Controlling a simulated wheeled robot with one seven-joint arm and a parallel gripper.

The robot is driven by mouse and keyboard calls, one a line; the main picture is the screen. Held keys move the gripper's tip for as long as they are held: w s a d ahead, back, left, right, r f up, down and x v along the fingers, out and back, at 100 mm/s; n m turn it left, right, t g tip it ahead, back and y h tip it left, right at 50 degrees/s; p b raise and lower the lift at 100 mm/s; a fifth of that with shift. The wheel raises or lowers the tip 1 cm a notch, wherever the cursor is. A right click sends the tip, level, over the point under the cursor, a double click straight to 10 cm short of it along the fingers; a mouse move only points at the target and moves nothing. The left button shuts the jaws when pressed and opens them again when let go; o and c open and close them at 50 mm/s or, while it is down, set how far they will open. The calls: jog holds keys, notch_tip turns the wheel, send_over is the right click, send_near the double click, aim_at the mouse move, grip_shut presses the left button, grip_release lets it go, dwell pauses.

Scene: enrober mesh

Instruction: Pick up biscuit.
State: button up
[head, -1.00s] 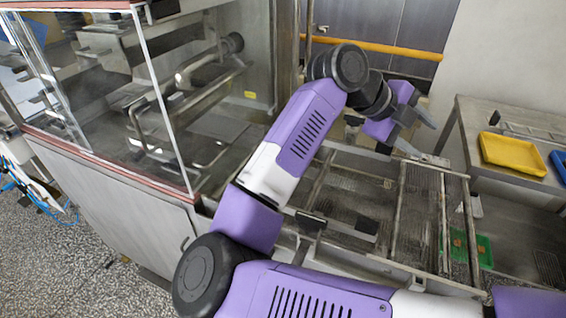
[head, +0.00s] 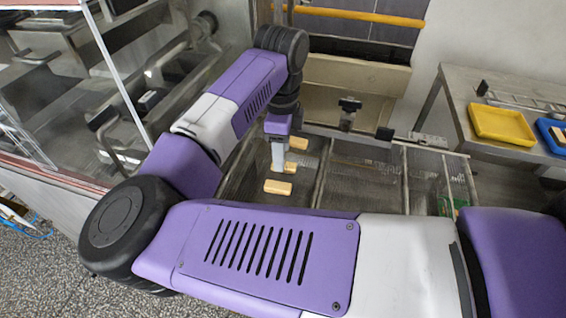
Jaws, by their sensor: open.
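Several pale yellow biscuits are in view. One biscuit (head: 278,187) lies flat on the mesh (head: 341,185), just below my gripper in the picture. Another biscuit (head: 298,143) lies farther back, to the right of the gripper. A third biscuit (head: 289,168) shows partly beside the fingers. My gripper (head: 278,158) points down over the left part of the mesh, open, with no biscuit seen in it. Its fingers overlap in this view, and I cannot tell their height above the mesh. My own arm hides the near part of the mesh.
A yellow tray (head: 501,124) and a blue tray (head: 549,131) stand on a metal table (head: 455,92) at the right. A green item (head: 446,206) shows by the mesh's right end. A glass-sided machine (head: 130,90) stands at the left. Metal rails cross the mesh.

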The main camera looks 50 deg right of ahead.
jog(key=shift+f, duration=1.45)
jog(key=shift+c, duration=0.4)
jog(key=c, duration=1)
jog(key=shift+r, duration=0.15)
